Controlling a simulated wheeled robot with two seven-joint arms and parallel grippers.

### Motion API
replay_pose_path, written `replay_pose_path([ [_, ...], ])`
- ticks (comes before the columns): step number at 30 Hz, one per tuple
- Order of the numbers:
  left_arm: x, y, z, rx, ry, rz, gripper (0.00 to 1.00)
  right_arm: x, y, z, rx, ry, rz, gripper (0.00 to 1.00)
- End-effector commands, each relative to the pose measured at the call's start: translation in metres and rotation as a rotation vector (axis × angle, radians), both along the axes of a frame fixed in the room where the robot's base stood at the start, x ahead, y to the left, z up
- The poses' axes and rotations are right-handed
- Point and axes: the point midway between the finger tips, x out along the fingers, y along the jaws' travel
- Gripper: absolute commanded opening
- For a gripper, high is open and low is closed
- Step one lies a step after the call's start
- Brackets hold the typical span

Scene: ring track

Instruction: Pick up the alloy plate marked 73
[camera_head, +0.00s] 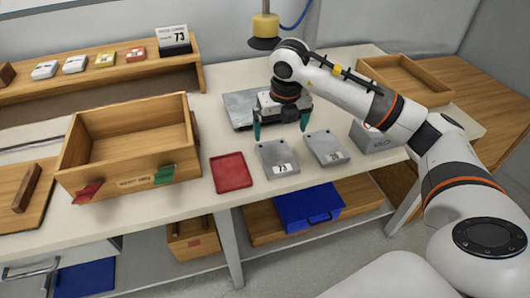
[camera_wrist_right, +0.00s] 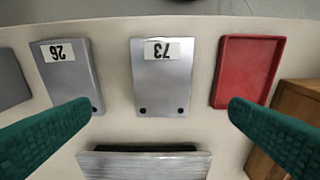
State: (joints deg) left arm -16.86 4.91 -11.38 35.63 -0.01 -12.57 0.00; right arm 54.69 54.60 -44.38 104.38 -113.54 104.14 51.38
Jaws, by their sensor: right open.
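The alloy plate marked 73 (camera_head: 272,157) lies flat on the white bench, with its label at the near end. In the right wrist view the plate (camera_wrist_right: 163,85) is near the middle, its label upside down. A similar plate marked 26 (camera_head: 326,147) lies beside it, and it also shows in the wrist view (camera_wrist_right: 72,85). My right gripper (camera_head: 280,134) is open and empty, its green fingers pointing down just behind the plates. In the wrist view the fingers (camera_wrist_right: 160,107) are wide apart, with plate 73 between and beyond them. My left gripper is out of view.
A red tray (camera_head: 231,173) lies left of plate 73. A wooden crate (camera_head: 115,175) stands further left, and a grey box (camera_head: 376,136) stands right. A grey metal slab (camera_head: 238,108) lies behind the gripper. A card reading 73 (camera_head: 173,40) stands on the back shelf.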

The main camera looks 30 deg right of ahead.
Motion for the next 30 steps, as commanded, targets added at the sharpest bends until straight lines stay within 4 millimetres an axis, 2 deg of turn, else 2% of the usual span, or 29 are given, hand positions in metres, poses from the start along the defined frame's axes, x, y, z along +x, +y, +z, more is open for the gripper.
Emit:
replay_pose_path([
  [3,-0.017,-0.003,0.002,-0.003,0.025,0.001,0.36,0.002,0.0,-0.023,0.002,0.006,0.0,1.0],
  [6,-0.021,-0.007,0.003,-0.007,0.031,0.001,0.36,0.005,0.0,-0.037,0.004,0.005,0.001,1.0],
  [10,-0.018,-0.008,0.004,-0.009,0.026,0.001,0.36,0.006,0.0,-0.047,0.005,0.003,0.003,1.0],
  [14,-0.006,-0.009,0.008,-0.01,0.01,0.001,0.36,0.007,0.0,-0.058,0.006,0.005,0.003,1.0],
  [18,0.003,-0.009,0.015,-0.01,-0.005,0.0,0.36,0.009,0.001,-0.08,0.006,0.006,0.002,1.0],
  [21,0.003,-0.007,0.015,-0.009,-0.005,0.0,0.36,0.011,0.001,-0.093,0.007,0.003,0.003,1.0],
  [24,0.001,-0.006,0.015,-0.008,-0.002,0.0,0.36,0.012,0.0,-0.099,0.006,0.002,0.003,1.0],
  [30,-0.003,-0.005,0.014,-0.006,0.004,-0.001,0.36,0.013,0.0,-0.101,0.006,0.001,0.004,1.0],
])
